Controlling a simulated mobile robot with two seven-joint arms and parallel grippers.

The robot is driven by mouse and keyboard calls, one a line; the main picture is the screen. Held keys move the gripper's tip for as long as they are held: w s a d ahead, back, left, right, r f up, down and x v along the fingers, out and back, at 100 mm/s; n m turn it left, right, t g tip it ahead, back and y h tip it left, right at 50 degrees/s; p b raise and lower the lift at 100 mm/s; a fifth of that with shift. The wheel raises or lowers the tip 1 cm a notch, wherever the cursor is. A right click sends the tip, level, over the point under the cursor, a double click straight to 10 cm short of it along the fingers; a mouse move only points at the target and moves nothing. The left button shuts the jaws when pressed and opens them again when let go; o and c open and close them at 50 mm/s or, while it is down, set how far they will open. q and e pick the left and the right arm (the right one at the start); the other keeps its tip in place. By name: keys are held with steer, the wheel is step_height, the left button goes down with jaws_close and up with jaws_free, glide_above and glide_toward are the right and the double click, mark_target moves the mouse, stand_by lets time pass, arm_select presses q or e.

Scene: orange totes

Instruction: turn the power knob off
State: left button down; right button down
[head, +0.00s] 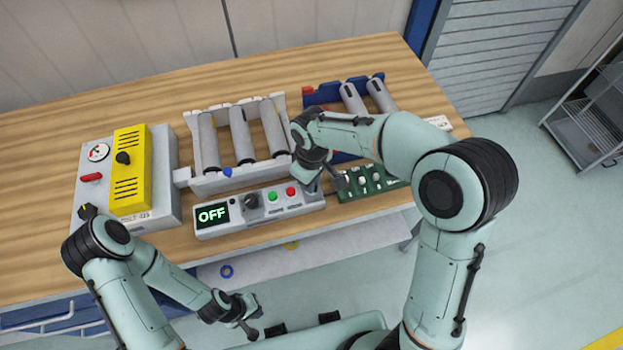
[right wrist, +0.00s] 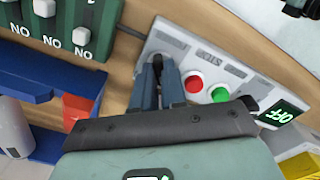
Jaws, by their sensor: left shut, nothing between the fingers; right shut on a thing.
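The grey control box (head: 262,218) stands on the bench with its display (head: 212,214) reading OFF. A black knob (head: 251,201), a green button (head: 271,197) and a red button (head: 291,192) are on its face. My right gripper (head: 312,186) is at the box's right end, beside the red button. In the right wrist view my right gripper (right wrist: 170,78) is shut on a dark knob, which its fingers mostly hide; I take it for the power knob. My left gripper (head: 248,310) is low in front of the bench, shut and empty, apart from the box.
A white rack with rollers (head: 242,133) stands behind the box, and a blue rack (head: 318,94) is to its right. A green switch board (head: 372,185) lies right of the box. A grey and yellow unit (head: 130,170) is at left.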

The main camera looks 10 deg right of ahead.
arm_select(q)
steer(key=shift+w+r, duration=0.15)
arm_select(e)
steer(key=shift+n, duration=0.8)
steer(key=c, duration=1.2)
jaws_free()
steer(key=shift+r, duration=0.1)
